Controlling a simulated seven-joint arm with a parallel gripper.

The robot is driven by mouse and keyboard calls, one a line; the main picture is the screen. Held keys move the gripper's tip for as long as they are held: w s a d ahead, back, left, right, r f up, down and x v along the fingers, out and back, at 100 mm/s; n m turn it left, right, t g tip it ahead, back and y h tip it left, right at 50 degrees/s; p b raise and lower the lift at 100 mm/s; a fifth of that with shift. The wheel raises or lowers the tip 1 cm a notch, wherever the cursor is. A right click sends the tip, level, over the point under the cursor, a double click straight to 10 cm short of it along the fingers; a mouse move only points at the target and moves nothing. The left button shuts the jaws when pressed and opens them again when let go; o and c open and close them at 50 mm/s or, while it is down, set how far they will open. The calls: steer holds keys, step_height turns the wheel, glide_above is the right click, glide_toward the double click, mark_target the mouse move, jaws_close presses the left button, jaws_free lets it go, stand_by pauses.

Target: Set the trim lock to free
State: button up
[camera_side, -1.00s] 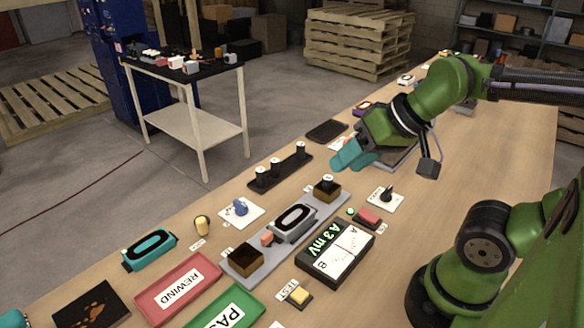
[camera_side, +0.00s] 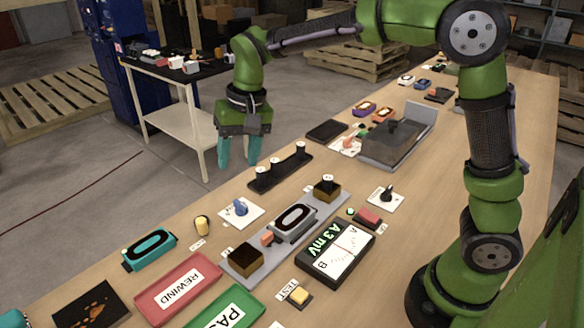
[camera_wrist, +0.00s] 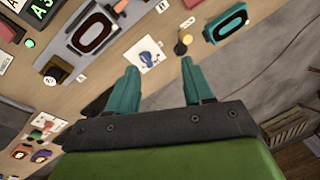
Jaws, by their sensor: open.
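My gripper (camera_side: 238,158) hangs with its teal fingers pointing down, open and empty, above the far edge of the bench, behind the blue knob. In the wrist view its two fingers (camera_wrist: 159,72) are apart. A blue knob (camera_side: 240,208) sits on a white plate, below and in front of the fingers; it also shows in the wrist view (camera_wrist: 148,57), just beyond the fingertips. A black knob (camera_side: 386,194) sits on another white plate further right. The plate markings are too small to read, so I cannot tell which knob is the trim lock or its setting.
A black rack with several dark pegs (camera_side: 280,174) stands near the gripper. A grey rail (camera_side: 305,224) carries a detector with an oval ring. A yellow knob (camera_side: 202,224) is to the left, with a red REWIND tray (camera_side: 178,289) and an A/B meter (camera_side: 335,252) nearer.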

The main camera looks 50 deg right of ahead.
mark_target(200, 221)
steer(key=w+a+f+m+g+h, duration=0.1)
steer(key=w+a+f+m+g, duration=0.15)
steer(key=w+a+m, duration=0.45)
steer(key=shift+n+t, duration=0.45)
steer(key=shift+n, duration=0.25)
steer(key=f, duration=0.5)
steer(key=w+f, duration=0.1)
steer(key=f, duration=1)
steer(key=shift+w+f, duration=0.2)
jaws_close()
